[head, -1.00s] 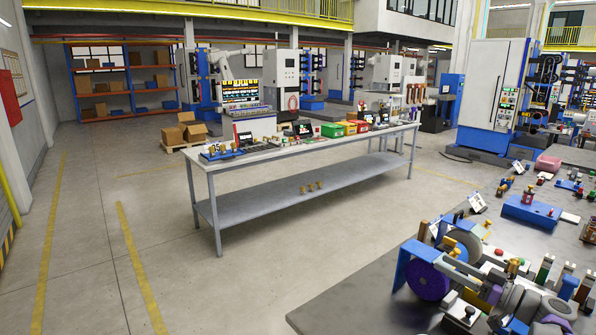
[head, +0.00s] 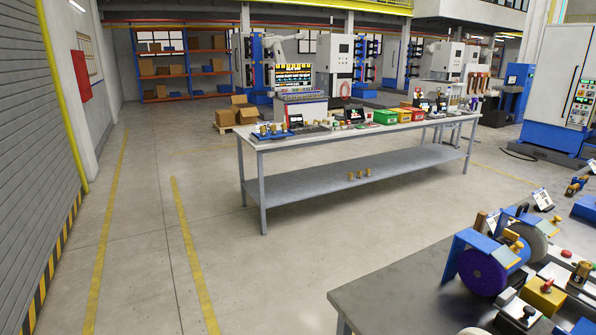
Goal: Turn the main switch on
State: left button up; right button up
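I cannot tell for sure which thing is the main switch. Neither of my grippers is in view.
A blue bench grinder with a purple wheel (head: 482,270) stands on the dark table (head: 400,295). A long grey workbench (head: 330,157) with trays and devices crosses the middle. Open floor (head: 240,270) lies at front left. A machine cabinet (head: 577,85) stands at far right.

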aim_at(546, 288)
jog(key=z, duration=1.55)
